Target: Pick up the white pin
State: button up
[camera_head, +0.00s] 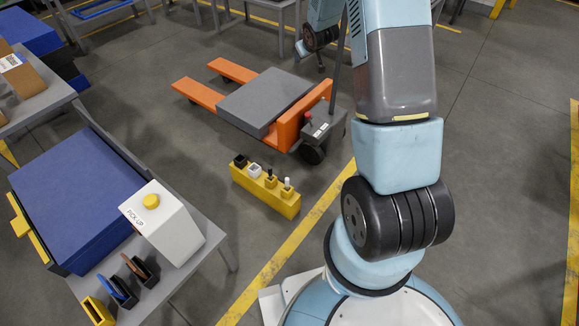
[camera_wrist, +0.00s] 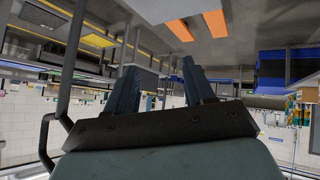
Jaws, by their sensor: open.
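The white pin (camera_head: 287,182) stands upright at the right end of a yellow block (camera_head: 265,192) on the floor in the head view. A white square piece (camera_head: 254,170) and a black square piece (camera_head: 240,160) sit farther left on the same block. My gripper (camera_wrist: 158,78) shows in the wrist view with its two fingers apart and nothing between them. The white pin cannot be made out in the wrist view, so my gripper is not at it. My arm reaches away over the floor.
A pallet jack with orange forks (camera_head: 197,94) and a grey slab (camera_head: 264,101) stands just behind the yellow block. At the left, a table holds a blue box (camera_head: 78,196) and a white pick-up button box (camera_head: 164,222).

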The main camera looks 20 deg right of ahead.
notch_tip(320, 180, down, 16)
jog(key=w+d+n+y, duration=0.1)
jog(key=w, duration=0.2)
jog(key=n+t+y, duration=0.1)
jog(key=t+y, duration=0.2)
jog(key=y, duration=0.3)
send_near(287, 187)
jog(key=x, duration=0.4)
jog(key=r+x, duration=0.1)
jog(key=x, duration=0.3)
jog(key=w+r+x, duration=0.1)
jog(key=x, duration=0.3)
jog(key=shift+d, duration=0.25)
jog(key=shift+c, duration=0.2)
jog(key=shift+s, duration=0.1)
grip_shut()
